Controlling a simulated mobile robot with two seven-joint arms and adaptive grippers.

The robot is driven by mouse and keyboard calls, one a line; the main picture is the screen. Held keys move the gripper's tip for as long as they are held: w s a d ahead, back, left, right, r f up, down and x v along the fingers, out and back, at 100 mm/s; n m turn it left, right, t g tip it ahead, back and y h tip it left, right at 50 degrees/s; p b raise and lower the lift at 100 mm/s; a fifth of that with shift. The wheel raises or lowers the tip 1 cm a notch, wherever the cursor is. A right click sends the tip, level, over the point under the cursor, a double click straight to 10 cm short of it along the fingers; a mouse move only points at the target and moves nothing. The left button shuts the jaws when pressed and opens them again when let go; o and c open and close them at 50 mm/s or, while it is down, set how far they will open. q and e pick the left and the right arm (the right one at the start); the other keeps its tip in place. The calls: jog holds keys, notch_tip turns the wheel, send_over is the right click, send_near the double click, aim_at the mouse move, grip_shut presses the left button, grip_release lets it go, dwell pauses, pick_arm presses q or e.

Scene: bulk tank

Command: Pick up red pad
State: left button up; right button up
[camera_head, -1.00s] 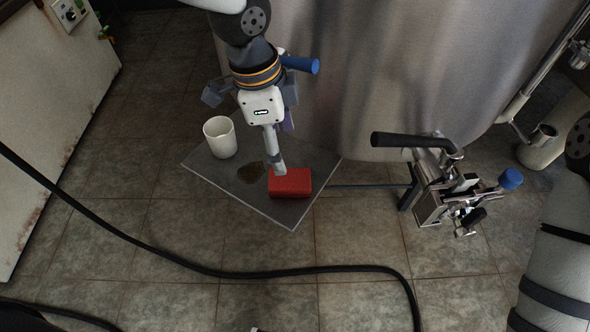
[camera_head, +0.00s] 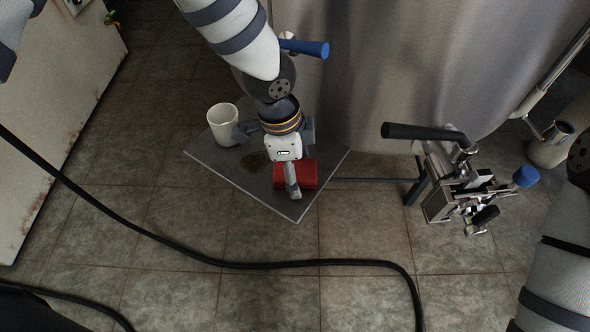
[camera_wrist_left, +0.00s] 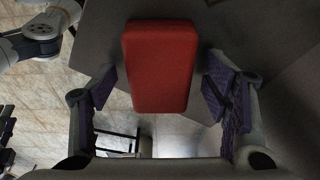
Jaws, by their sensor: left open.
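The red pad (camera_head: 309,174) is a block-shaped piece lying on a grey plate (camera_head: 218,158), near its front right edge. My left gripper (camera_head: 293,190) is over the pad in the head view, with a finger covering part of it. In the left wrist view, the red pad (camera_wrist_left: 160,65) shows between the two purple-lined fingers, with a gap on each side. The left gripper is open and holds nothing. My right gripper is out of view.
A white cup (camera_head: 224,124) stands on the plate, left of my gripper. A dark stain (camera_head: 254,161) lies near it. The steel tank (camera_head: 400,70) rises behind. A metal fitting with a black handle (camera_head: 415,131) stands right. A black hose (camera_head: 220,263) crosses the floor.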

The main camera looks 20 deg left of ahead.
pick_arm(q)
jog(key=shift+f, duration=0.2)
dwell(0.3)
jog(key=c, duration=0.8)
jog(key=shift+s+f, duration=0.1)
jog(key=shift+s, duration=0.05)
jog(key=c, duration=0.3)
